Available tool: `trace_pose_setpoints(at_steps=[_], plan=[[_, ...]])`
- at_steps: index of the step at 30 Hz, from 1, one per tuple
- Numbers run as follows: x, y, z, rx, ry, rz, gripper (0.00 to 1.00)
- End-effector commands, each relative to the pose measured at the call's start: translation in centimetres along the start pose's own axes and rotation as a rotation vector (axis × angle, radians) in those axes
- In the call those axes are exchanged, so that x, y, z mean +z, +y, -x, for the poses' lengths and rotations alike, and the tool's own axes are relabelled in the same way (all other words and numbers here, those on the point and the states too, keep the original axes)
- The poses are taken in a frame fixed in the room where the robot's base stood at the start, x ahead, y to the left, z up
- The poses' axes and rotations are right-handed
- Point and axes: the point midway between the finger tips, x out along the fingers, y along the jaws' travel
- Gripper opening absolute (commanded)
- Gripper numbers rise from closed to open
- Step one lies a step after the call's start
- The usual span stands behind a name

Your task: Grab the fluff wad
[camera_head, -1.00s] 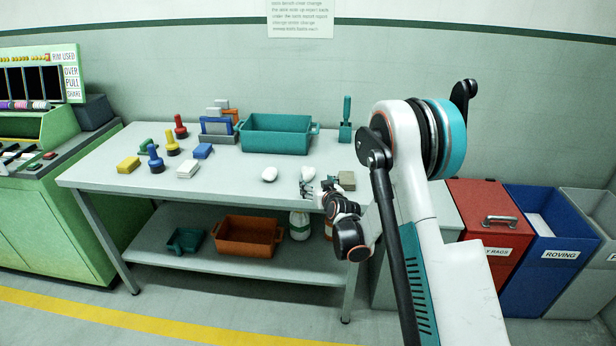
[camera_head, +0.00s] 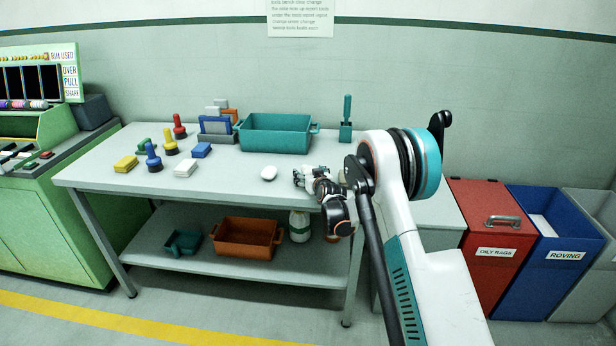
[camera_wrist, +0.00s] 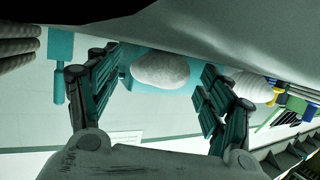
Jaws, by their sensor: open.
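A white, rough oval wad (camera_wrist: 160,70), seemingly the fluff wad, lies between the spread fingers of my gripper (camera_wrist: 158,92) in the wrist view. The fingers stand on either side, with no clear contact. In the head view my gripper (camera_head: 299,178) is low over the right part of the bench and mostly hides this wad. A second white oval thing (camera_head: 269,173) lies just left of my gripper. In the wrist view a white, ridged thing (camera_wrist: 252,88) shows beyond the right finger, seemingly the same one.
The grey bench (camera_head: 235,187) holds a teal bin (camera_head: 275,134) behind, a teal brush-like tool (camera_head: 346,120), and several coloured blocks and knobbed pieces at left. Red (camera_head: 490,215) and blue (camera_head: 548,235) bins stand at right. The bench front between the blocks and the oval is clear.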

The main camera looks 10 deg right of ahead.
Motion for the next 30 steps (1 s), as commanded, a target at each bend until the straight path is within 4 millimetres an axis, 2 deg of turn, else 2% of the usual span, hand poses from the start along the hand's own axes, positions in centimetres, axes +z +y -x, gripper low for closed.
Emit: trace_pose_setpoints(at_steps=[4, 9, 23, 26, 30], plan=[[0.0, 0.0, 0.1, 0.0, 0.0, 0.0, 0.71], [0.0, 0.0, 0.1, 0.0, 0.0, 0.0, 0.34], [-0.4, 0.0, 0.2, 0.0, 0.0, 0.0, 0.34], [-1.2, 0.0, 0.5, 0.0, 0.0, 0.0, 0.34], [-3.2, 0.0, 1.1, 0.0, 0.0, 0.0, 0.34]])
